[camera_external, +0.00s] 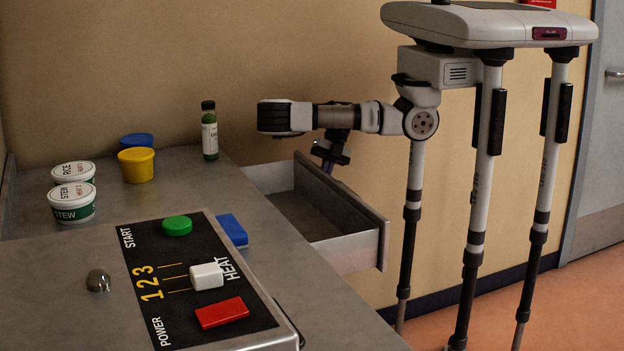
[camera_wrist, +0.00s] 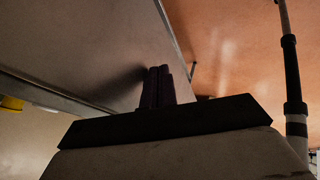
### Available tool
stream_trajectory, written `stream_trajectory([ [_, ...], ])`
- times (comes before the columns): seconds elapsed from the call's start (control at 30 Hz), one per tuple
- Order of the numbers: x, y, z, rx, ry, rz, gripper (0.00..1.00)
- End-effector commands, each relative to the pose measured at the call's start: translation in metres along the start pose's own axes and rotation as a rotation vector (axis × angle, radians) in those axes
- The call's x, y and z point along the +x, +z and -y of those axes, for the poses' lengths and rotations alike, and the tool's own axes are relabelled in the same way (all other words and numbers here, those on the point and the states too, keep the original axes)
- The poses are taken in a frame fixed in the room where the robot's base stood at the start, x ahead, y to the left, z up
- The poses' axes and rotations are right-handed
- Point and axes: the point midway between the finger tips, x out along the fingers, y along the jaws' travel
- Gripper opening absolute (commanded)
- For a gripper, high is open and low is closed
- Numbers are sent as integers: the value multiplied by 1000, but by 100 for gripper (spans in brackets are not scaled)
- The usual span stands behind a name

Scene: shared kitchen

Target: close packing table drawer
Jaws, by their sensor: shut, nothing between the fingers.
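The packing table drawer (camera_external: 345,253) is pulled out from the right side of the grey metal table. Its inside is visible and looks empty. My gripper (camera_external: 328,166) is at the far end of the drawer front (camera_external: 350,204), on its outer side, pointing down. The fingertips are partly hidden by the top edge of the front. In the wrist view the dark fingers (camera_wrist: 158,86) are together with nothing between them. A grey panel, which looks like the drawer front (camera_wrist: 110,40), lies close to their left. I cannot tell whether they touch it.
On the tabletop (camera_external: 60,270) stand a control panel with coloured blocks (camera_external: 150,265), several tubs (camera_external: 72,203) and a green bottle (camera_external: 210,135). The wall (camera_external: 300,50) runs close behind. The orange floor (camera_external: 560,310) to the right is open.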

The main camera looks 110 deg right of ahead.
Motion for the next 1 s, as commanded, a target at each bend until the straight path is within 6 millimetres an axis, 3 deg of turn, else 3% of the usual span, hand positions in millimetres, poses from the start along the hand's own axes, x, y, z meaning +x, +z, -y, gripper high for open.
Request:
stream_trajectory([
  [0.27, 14, -1, -27, -9, -2, -4, 0],
  [0.7, 64, -2, -122, -10, -2, -5, 0],
  [1.0, 91, -1, -173, -5, -1, -2, 0],
])
